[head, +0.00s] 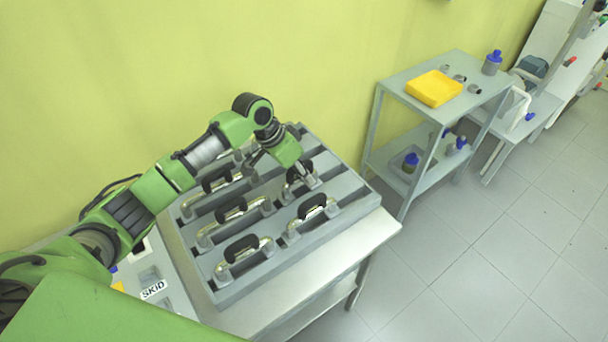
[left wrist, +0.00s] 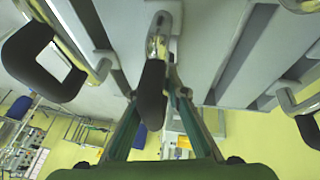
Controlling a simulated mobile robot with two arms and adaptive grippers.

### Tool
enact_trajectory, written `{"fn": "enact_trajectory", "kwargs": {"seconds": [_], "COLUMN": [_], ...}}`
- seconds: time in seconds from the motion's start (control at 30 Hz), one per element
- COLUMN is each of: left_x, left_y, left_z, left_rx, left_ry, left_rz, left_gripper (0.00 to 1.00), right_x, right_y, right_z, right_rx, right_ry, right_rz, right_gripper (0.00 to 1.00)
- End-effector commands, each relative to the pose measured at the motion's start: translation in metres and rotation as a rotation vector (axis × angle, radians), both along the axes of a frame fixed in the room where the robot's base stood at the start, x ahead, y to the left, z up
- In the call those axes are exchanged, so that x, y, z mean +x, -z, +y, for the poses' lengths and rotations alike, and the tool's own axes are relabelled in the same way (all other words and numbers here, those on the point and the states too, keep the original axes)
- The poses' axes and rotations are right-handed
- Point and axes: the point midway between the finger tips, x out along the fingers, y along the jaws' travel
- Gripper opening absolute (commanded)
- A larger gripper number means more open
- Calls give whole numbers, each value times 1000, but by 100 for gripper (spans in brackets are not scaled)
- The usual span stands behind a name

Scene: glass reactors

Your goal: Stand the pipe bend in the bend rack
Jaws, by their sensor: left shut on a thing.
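The bend rack (head: 350,191) is a grey slatted frame on a metal table. Several pipe bends stand in it, metal with dark curved middles, such as one at its front (head: 241,250) and one at the right (head: 312,208). My left gripper (head: 303,173) is over the rack's right rear part, shut on a pipe bend, which shows in the left wrist view (left wrist: 151,95) with its dark part between the fingers. The held bend's metal end is close to the rack slats; I cannot tell whether it is fully seated. My right gripper is not in view.
Neighbouring bends stand close on both sides of the held one. A grey shelf cart (head: 405,82) with a yellow tray (head: 434,88) and a blue-capped bottle (head: 492,62) stands to the right. A yellow-green wall is behind the rack. The floor at right is clear.

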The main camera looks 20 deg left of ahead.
Motion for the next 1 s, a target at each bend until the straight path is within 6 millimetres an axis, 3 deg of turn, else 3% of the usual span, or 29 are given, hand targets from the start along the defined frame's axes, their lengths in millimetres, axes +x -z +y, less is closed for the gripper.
{"fn": "enact_trajectory", "kwargs": {"seconds": [0.93, 1.0], "left_x": [0, 0], "left_y": [5, 5], "left_z": [0, 0], "left_rx": [-1, -1], "left_ry": [0, 0], "left_rz": [1, 1], "left_gripper": [0, 27], "right_x": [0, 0], "right_y": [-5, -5], "right_z": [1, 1], "right_rx": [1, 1], "right_ry": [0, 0], "right_rz": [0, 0], "right_gripper": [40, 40]}}
